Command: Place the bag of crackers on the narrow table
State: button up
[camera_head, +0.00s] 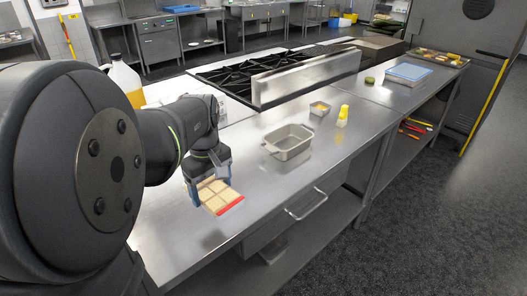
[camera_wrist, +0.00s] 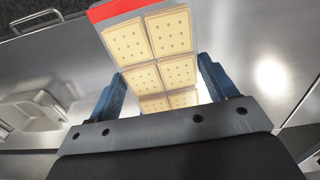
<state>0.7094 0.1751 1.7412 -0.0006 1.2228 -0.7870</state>
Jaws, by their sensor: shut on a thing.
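The bag of crackers (camera_head: 219,195) is a flat clear pack of square crackers with a red strip along one edge. My gripper (camera_head: 208,190) is shut on it and holds it over the left part of the steel counter (camera_head: 300,195). In the wrist view the bag (camera_wrist: 155,52) sits between the two blue fingers of my gripper (camera_wrist: 160,90), with the red strip at the far end. I cannot tell whether the bag touches the counter. Which surface is the narrow table is not clear from these views.
A grey metal pan (camera_head: 288,145) with handles stands to the right of the bag. A jug (camera_head: 124,80) stands at the left behind my arm. The counter's front edge has a handle (camera_head: 305,205).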

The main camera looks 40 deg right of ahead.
jog(key=shift+s+d+m, duration=0.2)
jog(key=shift+s+d, duration=0.15)
jog(key=shift+s, duration=0.2)
jog(key=shift+s+d+m, duration=0.2)
jog(key=shift+s+d, duration=0.1)
jog(key=shift+s, duration=0.2)
send_over(189, 217)
notch_tip(189, 217, down, 7)
jog(key=shift+s, duration=0.15)
jog(key=shift+f, duration=2.05)
jog(key=shift+f, duration=0.15)
jog(key=o, duration=1)
notch_tip(189, 217, up, 12)
jog(key=shift+r, duration=0.15)
